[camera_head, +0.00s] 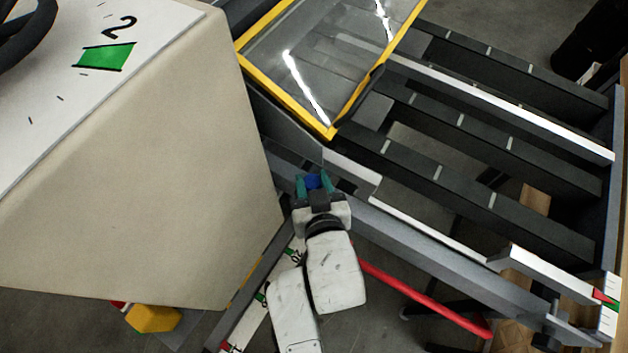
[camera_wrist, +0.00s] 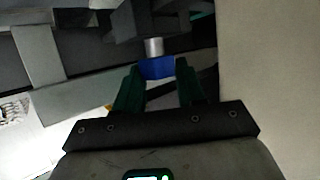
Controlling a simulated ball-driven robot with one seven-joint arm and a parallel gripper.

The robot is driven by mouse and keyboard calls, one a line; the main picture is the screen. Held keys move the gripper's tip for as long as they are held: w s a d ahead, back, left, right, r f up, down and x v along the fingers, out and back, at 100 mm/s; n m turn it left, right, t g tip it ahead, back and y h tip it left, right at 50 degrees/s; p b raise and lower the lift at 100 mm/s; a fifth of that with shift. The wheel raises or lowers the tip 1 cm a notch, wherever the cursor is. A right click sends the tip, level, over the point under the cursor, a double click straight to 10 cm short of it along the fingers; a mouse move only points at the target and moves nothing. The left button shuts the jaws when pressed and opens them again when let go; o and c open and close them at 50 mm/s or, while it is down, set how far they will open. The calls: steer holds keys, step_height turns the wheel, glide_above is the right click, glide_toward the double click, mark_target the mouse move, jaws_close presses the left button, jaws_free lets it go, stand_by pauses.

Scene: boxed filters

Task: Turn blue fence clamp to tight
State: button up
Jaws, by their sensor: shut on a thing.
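The blue fence clamp (camera_head: 313,181) is at the near side of the dark rail frame, close to the corner of the big beige box. In the wrist view the clamp (camera_wrist: 157,68) is a small blue block on a short silver shaft (camera_wrist: 154,47). My gripper (camera_head: 314,183) has teal fingers, one on each side of the clamp. In the wrist view my gripper (camera_wrist: 156,78) is shut on it, with the fingertips at its left and right sides. The clamp's tight or loose marking cannot be made out.
The beige box (camera_head: 150,160) with a white dial top stands close at the left. A yellow-edged clear guard (camera_head: 320,65) lies above the rails (camera_head: 460,140). A red bar (camera_head: 425,298) runs below the frame at the right. A yellow object (camera_head: 154,319) is on the floor.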

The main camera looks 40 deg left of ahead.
steer(key=m+t+h+b, duration=0.1)
steer(key=b, duration=0.1)
steer(key=m+t+h+b, duration=0.1)
steer(key=m+b, duration=0.1)
steer(key=m+t+h+b, duration=0.1)
steer(key=t+h+b, duration=0.1)
steer(key=shift+s+a+f+m, duration=0.1)
steer(key=shift+a+f+m, duration=0.05)
steer(key=shift+a+m, duration=0.25)
steer(key=m+h+b, duration=0.1)
steer(key=m+t+h+b, duration=0.1)
steer(key=shift+r+h, duration=0.2)
steer(key=shift+h, duration=0.1)
steer(key=shift+m+t+h+b, duration=0.4)
steer(key=shift+m+h+b, duration=0.45)
steer(key=shift+m+h, duration=0.55)
steer(key=shift+r, duration=0.1)
steer(key=o, duration=0.8)
steer(key=shift+c, duration=0.2)
